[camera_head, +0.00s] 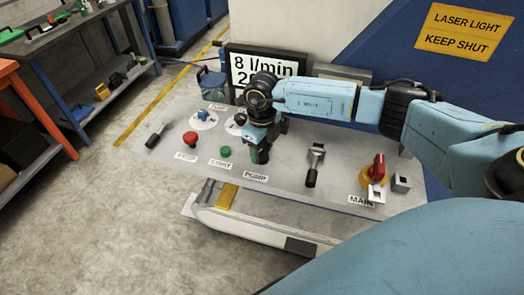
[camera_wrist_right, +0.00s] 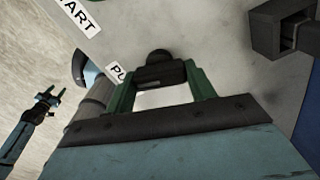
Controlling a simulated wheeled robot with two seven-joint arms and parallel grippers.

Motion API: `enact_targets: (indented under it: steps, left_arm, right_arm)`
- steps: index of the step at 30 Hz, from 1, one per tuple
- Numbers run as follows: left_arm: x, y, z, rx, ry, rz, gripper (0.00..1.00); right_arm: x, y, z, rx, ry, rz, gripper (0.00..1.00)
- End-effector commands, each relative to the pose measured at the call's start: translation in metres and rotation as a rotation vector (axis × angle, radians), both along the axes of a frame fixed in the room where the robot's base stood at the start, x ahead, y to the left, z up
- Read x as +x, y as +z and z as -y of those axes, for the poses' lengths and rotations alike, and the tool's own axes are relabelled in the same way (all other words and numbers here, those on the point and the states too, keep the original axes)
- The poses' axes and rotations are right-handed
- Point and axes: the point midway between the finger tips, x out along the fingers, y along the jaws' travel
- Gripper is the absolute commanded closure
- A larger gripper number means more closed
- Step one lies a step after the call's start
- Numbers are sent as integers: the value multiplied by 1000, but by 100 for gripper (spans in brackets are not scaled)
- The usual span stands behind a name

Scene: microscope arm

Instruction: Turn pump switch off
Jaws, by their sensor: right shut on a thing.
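My right gripper (camera_head: 262,154) reaches down onto the grey control panel (camera_head: 290,165), just above the PUMP label (camera_head: 255,177). In the right wrist view its two green fingers (camera_wrist_right: 160,88) are shut on a dark pump switch handle (camera_wrist_right: 160,72), one on each side. Part of the PUMP label (camera_wrist_right: 118,72) shows beside it. In the head view the gripper mostly hides the switch, so I cannot tell its position there. My left gripper (camera_wrist_right: 50,96) shows small at the left of the wrist view, fingers apart and empty, away from the panel.
Left of my right gripper are a green START button (camera_head: 225,152), a red STOP button (camera_head: 190,138) and a black-handled lever (camera_head: 156,135). To the right are another lever (camera_head: 315,165) and the red MAIN switch (camera_head: 379,167). A display (camera_head: 262,66) stands behind.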

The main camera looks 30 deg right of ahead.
Motion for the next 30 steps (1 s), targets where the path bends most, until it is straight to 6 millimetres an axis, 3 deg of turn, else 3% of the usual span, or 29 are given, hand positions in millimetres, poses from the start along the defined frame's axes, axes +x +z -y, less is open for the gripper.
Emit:
enact_targets:
  steps: [12,30]
  left_arm:
    - [0,-18,0,0,0,0,51]
    - [0,-20,0,0,0,0,51]
  right_arm:
    - [1,1,0,1,253,5,68]
    - [2,2,0,2,320,6,68]
